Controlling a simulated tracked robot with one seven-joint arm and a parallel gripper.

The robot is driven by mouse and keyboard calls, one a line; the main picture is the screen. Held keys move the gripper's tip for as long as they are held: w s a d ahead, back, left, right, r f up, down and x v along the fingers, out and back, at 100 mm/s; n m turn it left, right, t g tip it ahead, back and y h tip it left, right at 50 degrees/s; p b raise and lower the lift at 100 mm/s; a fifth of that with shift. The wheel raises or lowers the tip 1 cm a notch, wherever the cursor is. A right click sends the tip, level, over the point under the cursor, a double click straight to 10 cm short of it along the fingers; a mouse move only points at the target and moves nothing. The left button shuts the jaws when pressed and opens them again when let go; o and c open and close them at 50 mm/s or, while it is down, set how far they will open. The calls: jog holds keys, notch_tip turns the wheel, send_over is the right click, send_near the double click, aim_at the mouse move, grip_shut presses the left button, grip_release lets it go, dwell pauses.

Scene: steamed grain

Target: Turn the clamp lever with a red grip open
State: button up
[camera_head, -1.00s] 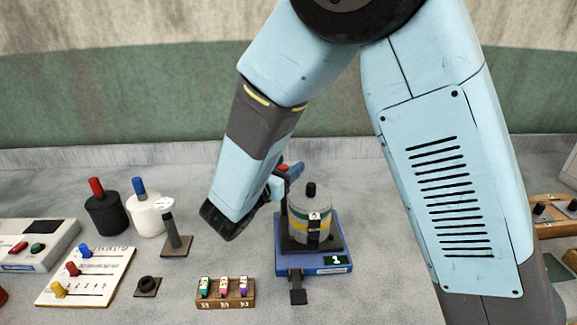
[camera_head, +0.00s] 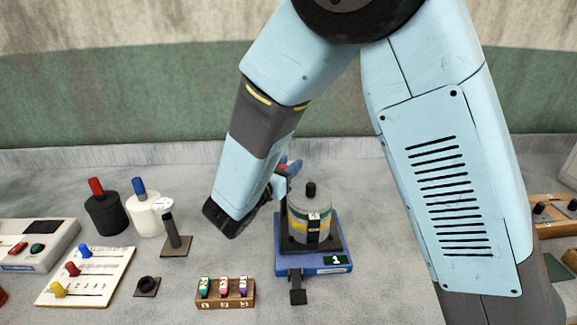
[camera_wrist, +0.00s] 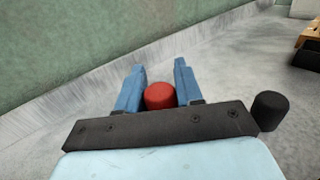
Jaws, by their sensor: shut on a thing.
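The clamp lever's red grip (camera_wrist: 160,96) sits between the two blue fingers of my gripper (camera_wrist: 159,88) in the wrist view, and the gripper is shut on it. In the head view only a small bit of the red grip (camera_head: 283,160) shows beside the fingers, behind the grey canister (camera_head: 309,222). The canister has coloured bands and a black knob. It stands upright on a blue base (camera_head: 326,262) labelled 1. The lever's lower part is mostly hidden by my arm and the canister.
A black jar with a red knob (camera_head: 105,215) and a white jar with a blue knob (camera_head: 146,218) stand left. A slider board (camera_head: 100,275), a black post (camera_head: 172,235) and a small wooden rack (camera_head: 227,302) are nearby. A wall runs behind the table.

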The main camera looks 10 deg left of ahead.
jog(key=shift+a+n+t+y, duration=0.1)
jog(key=shift+n+t+y, duration=0.4)
jog(key=shift+n+y, duration=0.75)
jog(key=shift+a+n+y, duration=0.15)
jog(key=shift+n+y, duration=0.35)
jog(key=shift+y, duration=0.55)
jog(key=shift+a+n+y, duration=0.1)
jog(key=shift+n+y, duration=0.35)
jog(key=shift+y, duration=0.55)
jog(key=o, duration=1)
jog(key=shift+c, duration=0.2)
jog(key=s, duration=1.3)
jog(key=shift+s, duration=0.35)
